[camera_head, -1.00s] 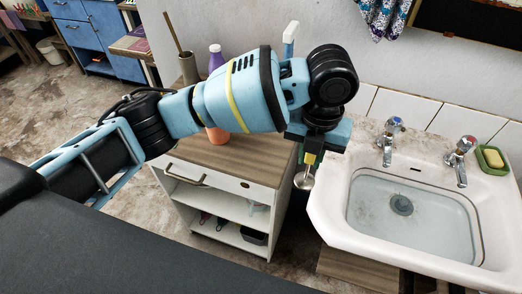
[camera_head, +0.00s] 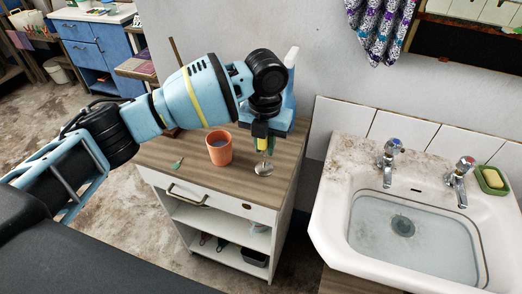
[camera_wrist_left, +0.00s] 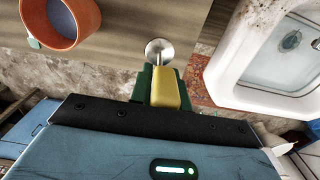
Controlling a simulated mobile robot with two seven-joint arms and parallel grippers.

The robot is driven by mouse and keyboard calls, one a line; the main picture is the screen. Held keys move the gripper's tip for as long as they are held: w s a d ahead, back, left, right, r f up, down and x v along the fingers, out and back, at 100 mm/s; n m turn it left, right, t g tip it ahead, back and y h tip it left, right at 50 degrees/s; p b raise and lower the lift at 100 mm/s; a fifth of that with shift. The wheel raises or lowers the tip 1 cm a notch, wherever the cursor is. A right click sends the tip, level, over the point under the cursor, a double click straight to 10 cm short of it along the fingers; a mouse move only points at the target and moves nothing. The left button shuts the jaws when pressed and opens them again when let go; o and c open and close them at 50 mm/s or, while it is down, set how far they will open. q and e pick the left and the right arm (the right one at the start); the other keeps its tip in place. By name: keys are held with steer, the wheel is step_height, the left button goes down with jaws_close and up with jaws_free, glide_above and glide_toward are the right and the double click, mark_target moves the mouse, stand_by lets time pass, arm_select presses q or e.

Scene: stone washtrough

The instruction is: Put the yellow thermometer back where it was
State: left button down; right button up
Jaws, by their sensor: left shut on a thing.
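My left gripper (camera_head: 262,140) is shut on the yellow thermometer (camera_wrist_left: 166,88), between its green fingers. In the left wrist view, a thin stem leads from the yellow part to a round metal disc (camera_wrist_left: 159,50). In the head view the disc (camera_head: 264,168) hangs below the fingers, over the right part of the wooden cabinet top (camera_head: 215,185). I cannot tell whether it touches the top. An orange cup (camera_head: 219,147) with bluish contents stands left of the gripper, apart from it; it also shows in the left wrist view (camera_wrist_left: 77,40). My right gripper is not in view.
A small green item (camera_head: 178,163) lies on the cabinet top left of the cup. The white sink (camera_head: 330,215) with two taps and a green soap dish (camera_head: 491,180) stands to the right. The front of the cabinet top is clear. My left arm hides the back part.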

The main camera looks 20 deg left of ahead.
mark_target(261, 165)
arm_select(q)
steer(key=shift+w+a, duration=0.1)
steer(key=f, duration=0.2)
steer(key=a+f, duration=0.1)
steer(key=shift+w+f, duration=0.15)
steer(key=shift+w, duration=0.1)
steer(key=shift+d+f, duration=0.1)
steer(key=shift+f, duration=0.05)
steer(key=shift+f, duration=0.2)
steer(key=c, duration=1.3)
jaws_free()
steer(key=shift+r, duration=0.1)
step_height(261, 165, up, 12)
steer(key=shift+r, duration=0.1)
